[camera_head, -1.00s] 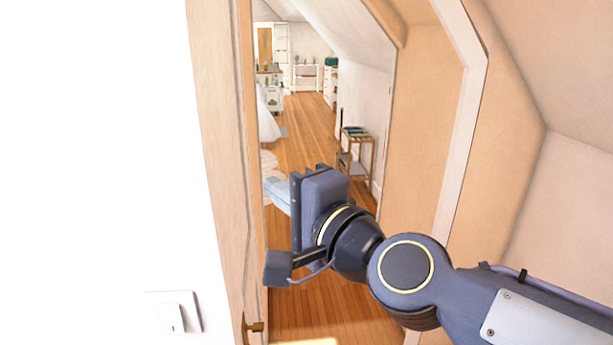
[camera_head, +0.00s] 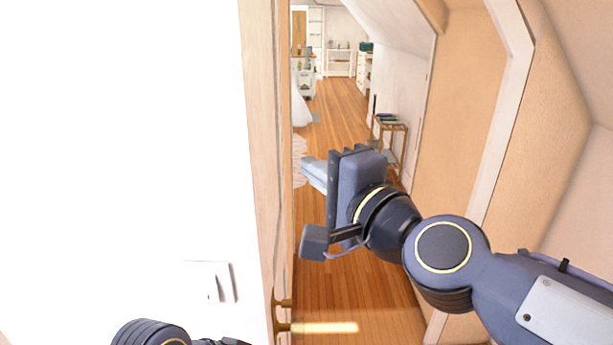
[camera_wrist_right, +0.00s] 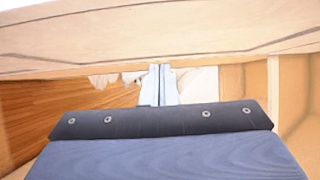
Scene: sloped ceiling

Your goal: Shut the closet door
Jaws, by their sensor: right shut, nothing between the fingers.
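A pale wooden door (camera_head: 264,170) stands nearly edge-on at the left of the opening in the head view. My right gripper (camera_head: 334,195) is in the opening, just right of the door edge, with a visible gap in the picture. It is shut and empty. In the right wrist view its pale fingers (camera_wrist_right: 160,85) are together, below a long pale wooden panel (camera_wrist_right: 150,42). My left gripper is out of view; only part of my left arm shows at the bottom.
A white wall with a switch (camera_head: 211,283) fills the left. A sloped tan wall and white frame (camera_head: 500,120) bound the opening on the right. Beyond lie a wooden floor (camera_head: 345,120), a small shelf stand (camera_head: 388,140) and white furniture at the back.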

